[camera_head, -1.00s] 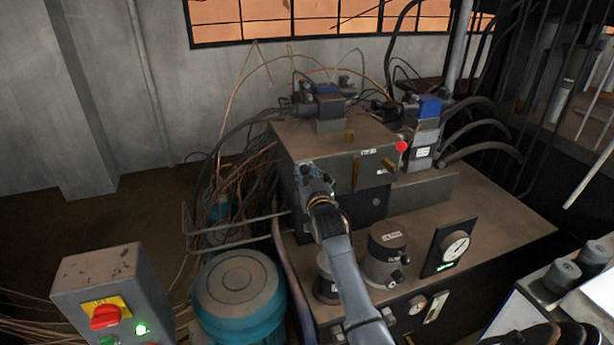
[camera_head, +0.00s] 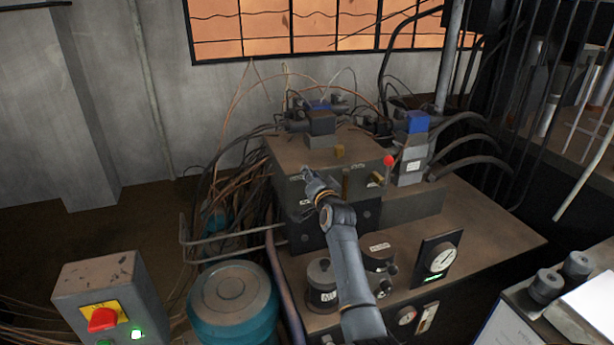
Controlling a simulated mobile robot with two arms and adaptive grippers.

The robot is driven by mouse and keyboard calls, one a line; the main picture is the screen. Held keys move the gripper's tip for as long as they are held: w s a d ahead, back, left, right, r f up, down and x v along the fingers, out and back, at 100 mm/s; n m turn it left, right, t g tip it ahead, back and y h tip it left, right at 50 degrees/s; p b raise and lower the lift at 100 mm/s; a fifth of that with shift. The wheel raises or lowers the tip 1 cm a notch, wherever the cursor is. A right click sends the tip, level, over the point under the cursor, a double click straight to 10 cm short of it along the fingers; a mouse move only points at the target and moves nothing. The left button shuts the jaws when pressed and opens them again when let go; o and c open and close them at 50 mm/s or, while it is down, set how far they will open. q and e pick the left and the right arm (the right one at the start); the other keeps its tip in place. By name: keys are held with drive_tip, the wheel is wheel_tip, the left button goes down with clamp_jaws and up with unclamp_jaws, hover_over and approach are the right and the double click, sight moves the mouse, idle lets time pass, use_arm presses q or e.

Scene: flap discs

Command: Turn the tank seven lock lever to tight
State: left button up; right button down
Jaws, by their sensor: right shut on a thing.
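The dark metal tank block (camera_head: 325,150) stands on the machine, with a row of levers and small white labels on its front face. My right gripper (camera_head: 308,178) is at the left part of that face, shut on a lever that the fingers almost wholly hide. I cannot read the labels or tell which way that lever points. To its right, a brass lever (camera_head: 346,182) hangs upright and another brass lever (camera_head: 376,178) is tilted. A red knob (camera_head: 389,160) sticks out at the block's right end. My left gripper is not in view.
Black pots (camera_head: 321,287), a gauge (camera_head: 441,258) and the machine's top (camera_head: 480,235) lie below and right of the block. A teal motor (camera_head: 233,305) and a control box with a red switch (camera_head: 103,319) stand at lower left. Cables and bent pipes crowd the block's left side.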

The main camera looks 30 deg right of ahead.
drive_tip(key=shift+s+d+f+m+y, duration=0.1)
drive_tip(key=shift+d+f+m+y, duration=0.15)
drive_tip(key=shift+m, duration=0.4)
drive_tip(key=shift+s+d+f+m+y, duration=0.15)
drive_tip(key=shift+d+f+m, duration=0.2)
drive_tip(key=shift+m, duration=0.3)
drive_tip(key=shift+p, duration=0.3)
drive_tip(key=c, duration=0.9)
unclamp_jaws()
drive_tip(key=shift+a, duration=0.1)
drive_tip(key=shift+c, duration=0.2)
drive_tip(key=shift+w+r, duration=0.1)
drive_tip(key=shift+r, duration=0.1)
drive_tip(key=shift+d+r, duration=0.15)
drive_tip(key=shift+d, duration=0.05)
drive_tip(key=v, duration=1.2)
drive_tip(key=shift+a, duration=0.1)
